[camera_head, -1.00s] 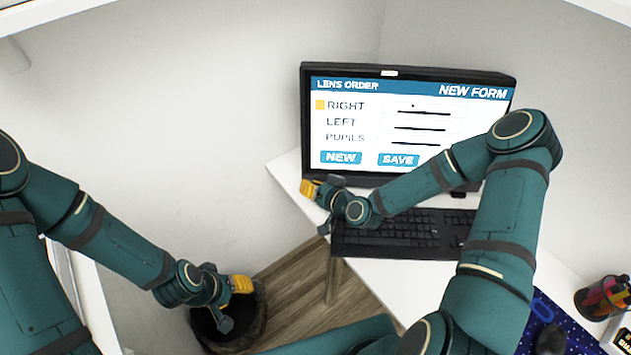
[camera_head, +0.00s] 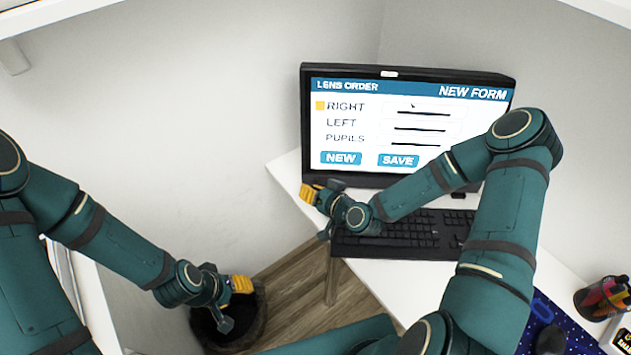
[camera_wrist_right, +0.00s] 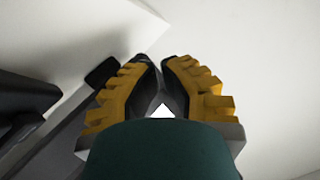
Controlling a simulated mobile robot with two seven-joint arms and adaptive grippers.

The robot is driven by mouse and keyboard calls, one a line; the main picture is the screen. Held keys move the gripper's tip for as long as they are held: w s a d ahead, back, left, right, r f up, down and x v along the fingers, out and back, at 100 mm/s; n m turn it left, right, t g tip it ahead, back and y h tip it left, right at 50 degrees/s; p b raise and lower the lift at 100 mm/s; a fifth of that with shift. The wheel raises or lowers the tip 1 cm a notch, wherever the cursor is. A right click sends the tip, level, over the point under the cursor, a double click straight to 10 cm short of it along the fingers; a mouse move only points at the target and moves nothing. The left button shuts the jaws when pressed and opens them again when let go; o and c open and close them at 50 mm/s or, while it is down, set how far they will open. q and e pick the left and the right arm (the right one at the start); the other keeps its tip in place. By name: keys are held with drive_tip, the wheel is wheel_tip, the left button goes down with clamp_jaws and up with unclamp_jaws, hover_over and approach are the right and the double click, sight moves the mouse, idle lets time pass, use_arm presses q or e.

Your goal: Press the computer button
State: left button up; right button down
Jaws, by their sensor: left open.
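The computer monitor (camera_head: 409,83) stands at the back of the white desk, its lit screen showing a form with NEW and SAVE boxes. I cannot pick out a separate computer button. My right gripper (camera_head: 312,193) is at the monitor's lower left corner, above the desk's left part. In the right wrist view my right gripper (camera_wrist_right: 160,62) has its yellow-padded fingers together at the tips with nothing between them. My left gripper (camera_head: 236,304) is open and empty, low at the left over a dark bin. Whether the right fingertips touch the monitor is unclear.
The black keyboard (camera_head: 405,235) lies on the desk (camera_head: 286,172) in front of the monitor, partly hidden by my right arm. A dark mouse (camera_head: 549,340) on a blue mat and a pen cup (camera_head: 602,298) are at right. The dark bin (camera_head: 255,326) is on the floor.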

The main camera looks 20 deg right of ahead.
drive_tip(key=s, duration=0.1)
drive_tip(key=s+a, duration=0.1)
drive_tip(key=s, duration=0.1)
drive_tip(key=s+r, duration=0.1)
drive_tip(key=shift+s+a, duration=0.3)
drive_tip(key=shift+a, duration=0.05)
drive_tip(key=shift+f, duration=0.1)
idle(0.8)
